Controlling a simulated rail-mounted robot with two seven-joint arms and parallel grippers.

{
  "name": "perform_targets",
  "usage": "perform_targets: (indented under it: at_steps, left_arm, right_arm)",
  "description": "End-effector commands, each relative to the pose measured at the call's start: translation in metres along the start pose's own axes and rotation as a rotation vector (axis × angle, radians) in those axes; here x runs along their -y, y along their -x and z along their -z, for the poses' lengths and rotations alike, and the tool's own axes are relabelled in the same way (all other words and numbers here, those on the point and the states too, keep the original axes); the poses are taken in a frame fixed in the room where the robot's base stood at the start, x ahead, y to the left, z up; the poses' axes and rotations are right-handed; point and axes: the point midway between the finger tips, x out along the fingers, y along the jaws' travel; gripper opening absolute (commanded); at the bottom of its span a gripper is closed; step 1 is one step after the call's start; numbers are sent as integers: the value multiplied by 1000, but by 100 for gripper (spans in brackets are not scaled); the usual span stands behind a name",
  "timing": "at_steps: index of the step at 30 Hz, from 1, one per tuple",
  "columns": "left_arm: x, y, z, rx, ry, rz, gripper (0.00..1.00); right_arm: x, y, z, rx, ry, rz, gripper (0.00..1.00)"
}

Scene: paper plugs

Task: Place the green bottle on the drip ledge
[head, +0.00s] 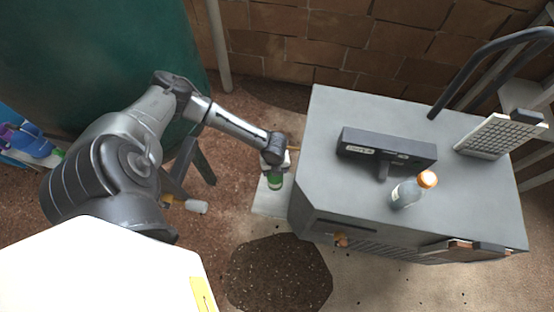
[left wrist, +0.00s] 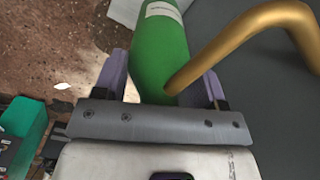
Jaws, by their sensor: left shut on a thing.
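My left gripper (head: 275,168) is shut on the green bottle (head: 275,183), beside the left side of the grey cabinet. In the left wrist view the bottle (left wrist: 158,50) is between the two purple fingers (left wrist: 160,85), with a white label toward its far end. A brass pipe (left wrist: 235,40) runs close to the bottle and overlaps it in that view; I cannot tell whether they touch. A pale slab (head: 268,208), apparently the drip ledge, lies below the bottle in the head view. The gap between bottle and slab is unclear. My right gripper is not in view.
The grey cabinet (head: 325,130) carries a black device (head: 360,145), a clear bottle with an orange cap (head: 405,194) and a white grid panel (head: 495,138). A green tank (head: 100,50) stands at left. A small white container (head: 196,206) lies on the ground.

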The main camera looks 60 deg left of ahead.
Motion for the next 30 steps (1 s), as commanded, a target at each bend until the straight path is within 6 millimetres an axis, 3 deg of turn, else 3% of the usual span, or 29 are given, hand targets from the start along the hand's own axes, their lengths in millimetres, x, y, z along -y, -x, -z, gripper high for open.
perform_targets:
  at_steps: [10, 19, 27, 30]
  left_arm:
    - [-1, -53, 2, -3, 0, -3, 28]
    - [-1, -69, 2, -3, 0, -2, 28]
    - [-1, -100, 2, -3, 1, -2, 28]
    - [-1, -101, 2, -2, 1, -1, 28]
  right_arm:
    - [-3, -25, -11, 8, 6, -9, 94]
    - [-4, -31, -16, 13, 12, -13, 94]
    - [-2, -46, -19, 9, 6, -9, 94]
    - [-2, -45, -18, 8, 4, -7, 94]
